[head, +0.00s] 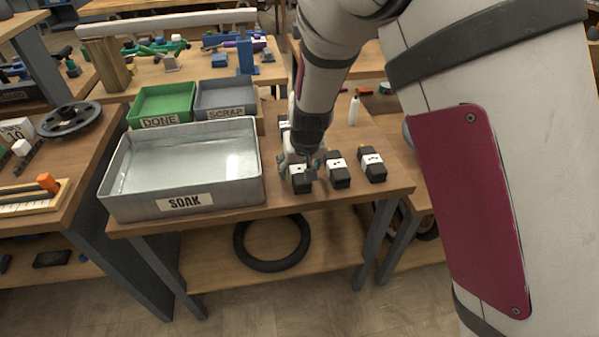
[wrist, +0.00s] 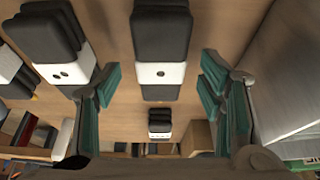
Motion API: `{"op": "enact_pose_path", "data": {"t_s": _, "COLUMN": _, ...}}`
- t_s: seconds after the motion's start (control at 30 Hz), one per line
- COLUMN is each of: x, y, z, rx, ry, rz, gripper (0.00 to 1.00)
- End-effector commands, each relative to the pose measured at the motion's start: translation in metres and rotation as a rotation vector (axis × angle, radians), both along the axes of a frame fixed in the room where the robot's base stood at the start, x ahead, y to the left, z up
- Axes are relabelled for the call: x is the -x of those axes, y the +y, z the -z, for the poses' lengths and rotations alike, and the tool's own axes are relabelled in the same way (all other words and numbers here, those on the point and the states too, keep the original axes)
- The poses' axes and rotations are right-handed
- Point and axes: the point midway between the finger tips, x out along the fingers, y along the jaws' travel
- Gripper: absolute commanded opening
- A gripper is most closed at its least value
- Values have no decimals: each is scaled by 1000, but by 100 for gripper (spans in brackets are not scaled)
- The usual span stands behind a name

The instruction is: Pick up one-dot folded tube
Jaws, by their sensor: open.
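The one-dot folded tube (wrist: 160,50) is black with a white band bearing a single dot. It lies in the middle of the wrist view, between the open fingers of my gripper (wrist: 160,88). In the head view the one-dot folded tube (head: 302,184) is the leftmost of three on the table, next to the SOAK tray. My gripper (head: 302,161) is over it, pointing down and partly covering it. The fingers are apart, with no visible grip on the tube. A two-dot folded tube (wrist: 66,72) lies to its left in the wrist view.
Two more folded tubes (head: 338,171) (head: 372,164) lie to the right. The metal SOAK tray (head: 180,203) stands close on the left. The green DONE bin (head: 160,121) and grey SCRAP bin (head: 226,114) are behind it. A white bottle (head: 354,110) stands at the back.

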Motion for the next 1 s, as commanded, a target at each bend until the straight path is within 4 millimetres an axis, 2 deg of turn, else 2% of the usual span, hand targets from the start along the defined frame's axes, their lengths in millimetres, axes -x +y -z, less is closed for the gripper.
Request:
{"op": "enact_pose_path", "data": {"t_s": 0.03, "x": -3, "y": 1, "z": 9, "rx": 1, "ry": 2, "rz": 0, "gripper": 62}}
{"op": "enact_pose_path", "data": {"t_s": 0.13, "x": -5, "y": 2, "z": 14, "rx": -1, "ry": 0, "rz": 0, "gripper": 62}}
{"op": "enact_pose_path", "data": {"t_s": 1.0, "x": -5, "y": 2, "z": 19, "rx": 0, "ry": 0, "rz": -1, "gripper": 62}}
